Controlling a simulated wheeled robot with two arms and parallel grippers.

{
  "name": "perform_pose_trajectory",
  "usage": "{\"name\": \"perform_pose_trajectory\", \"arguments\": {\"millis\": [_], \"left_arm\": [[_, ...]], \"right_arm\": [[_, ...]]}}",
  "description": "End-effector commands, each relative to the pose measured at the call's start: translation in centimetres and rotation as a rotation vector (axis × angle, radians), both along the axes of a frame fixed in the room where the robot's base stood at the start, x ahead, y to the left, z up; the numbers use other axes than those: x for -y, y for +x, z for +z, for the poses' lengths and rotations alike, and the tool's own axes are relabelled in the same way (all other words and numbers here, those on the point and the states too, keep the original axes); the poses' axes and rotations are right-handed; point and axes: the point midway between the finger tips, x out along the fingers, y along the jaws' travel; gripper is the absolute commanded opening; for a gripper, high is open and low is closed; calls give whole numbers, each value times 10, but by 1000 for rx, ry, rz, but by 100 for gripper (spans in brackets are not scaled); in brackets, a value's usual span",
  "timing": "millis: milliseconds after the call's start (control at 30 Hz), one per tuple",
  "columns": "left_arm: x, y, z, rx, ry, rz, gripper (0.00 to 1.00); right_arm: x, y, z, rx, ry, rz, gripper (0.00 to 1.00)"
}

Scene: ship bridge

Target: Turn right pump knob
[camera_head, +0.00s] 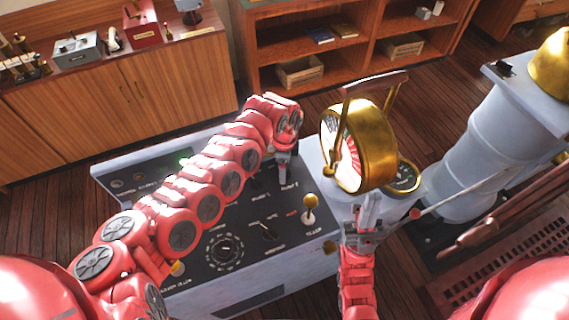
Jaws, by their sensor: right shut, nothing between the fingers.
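A grey console with a dark control panel (195,280) stands in front of me. Two small printed labels, too blurred to read surely, sit near its upper right part, and the left one has a small dark knob (255,184) above it. My left arm reaches across the panel from the left. Its gripper (284,172) points down just above the right label and hides any knob there. I cannot tell whether it touches a knob or how its fingers stand. My right gripper (370,202) is shut and empty, pointing up beside the console's right edge.
A brass telegraph dial (372,148) with a handle stands close right of my left gripper. A brass-topped lever (310,206), a rotary switch (268,231) and a round dial (224,251) are on the panel. A grey pedestal (485,150) stands at right; wooden cabinets (150,95) are behind.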

Motion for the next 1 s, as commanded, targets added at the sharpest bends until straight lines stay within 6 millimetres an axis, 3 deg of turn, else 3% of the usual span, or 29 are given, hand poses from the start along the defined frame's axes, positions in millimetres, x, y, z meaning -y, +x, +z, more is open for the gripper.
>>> {"name": "perform_pose_trajectory", "arguments": {"millis": [367, 733, 1000], "left_arm": [[0, 0, -6, 1, 0, -1, 88], [0, 0, -6, 0, 0, -1, 22], [0, 0, -6, 0, -1, 28, 22]], "right_arm": [[0, 0, 2, 0, 0, 0, 0], [0, 0, 2, 0, 0, 0, 0], [0, 0, 0, 0, 0, 0, 0]]}}
